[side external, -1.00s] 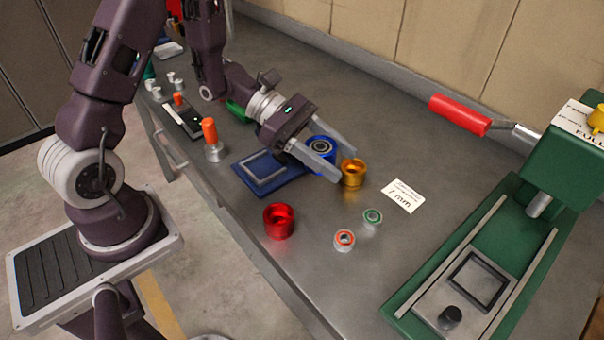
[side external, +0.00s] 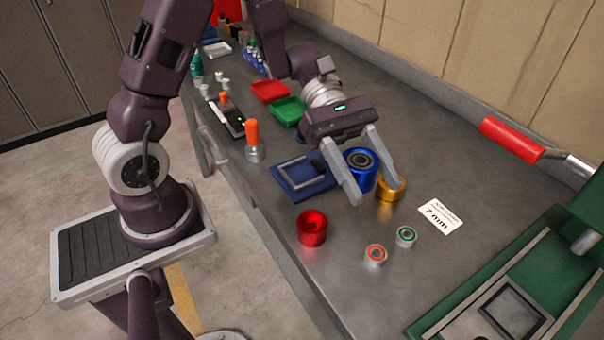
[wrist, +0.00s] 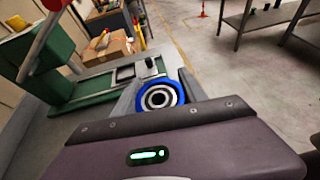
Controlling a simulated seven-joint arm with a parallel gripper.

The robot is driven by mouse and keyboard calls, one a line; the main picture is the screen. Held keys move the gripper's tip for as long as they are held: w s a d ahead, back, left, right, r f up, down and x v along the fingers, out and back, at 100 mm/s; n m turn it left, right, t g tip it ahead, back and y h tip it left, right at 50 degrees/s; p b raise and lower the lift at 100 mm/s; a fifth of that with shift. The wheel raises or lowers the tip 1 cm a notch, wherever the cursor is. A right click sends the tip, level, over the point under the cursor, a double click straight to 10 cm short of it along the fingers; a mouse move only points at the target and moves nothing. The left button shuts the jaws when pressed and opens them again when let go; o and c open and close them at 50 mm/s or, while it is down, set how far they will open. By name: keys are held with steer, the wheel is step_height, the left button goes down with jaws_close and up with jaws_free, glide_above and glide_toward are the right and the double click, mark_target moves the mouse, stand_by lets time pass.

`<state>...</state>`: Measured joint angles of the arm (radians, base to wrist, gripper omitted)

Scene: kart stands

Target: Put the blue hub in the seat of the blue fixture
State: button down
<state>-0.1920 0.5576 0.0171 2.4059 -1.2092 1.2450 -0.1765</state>
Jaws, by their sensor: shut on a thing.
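The blue hub (side external: 361,168) is a blue ring-shaped part with a dark bore. My gripper (side external: 374,189) is shut on it, one finger on each side. The wrist view also shows the hub (wrist: 158,97) between the two fingers, its round face and pale inner ring visible. Its underside is hidden, so I cannot tell whether it touches the table. The blue fixture (side external: 300,195) is a flat blue plate with a grey square frame, lying just left of my gripper. The frame looks empty.
A gold ring (side external: 390,188) stands close by the right finger. A red cup (side external: 311,228) and two small bearings (side external: 376,255) are in front. An orange-handled tool (side external: 252,135) stands left of the fixture. A green press (side external: 560,280) is at the right.

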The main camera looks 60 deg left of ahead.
steer(key=s+a+f+m+g+y, duration=0.2)
steer(key=s+m+g+y, duration=0.3)
steer(key=s+m+g, duration=0.15)
steer(key=s+a+f+m+g+y, duration=0.1)
steer(key=s+m+g+y, duration=0.35)
steer(key=s+m, duration=0.3)
steer(key=s+a+f+m+y, duration=0.2)
steer(key=a+m+y, duration=0.6)
steer(key=a+y, duration=0.25)
step_height(320, 180, up, 5)
steer(key=m+t+y, duration=0.7)
steer(key=m+t, duration=0.5)
steer(key=m, duration=0.1)
glide_above(296, 167)
step_height(296, 167, down, 15)
steer(key=shift+r, duration=0.15)
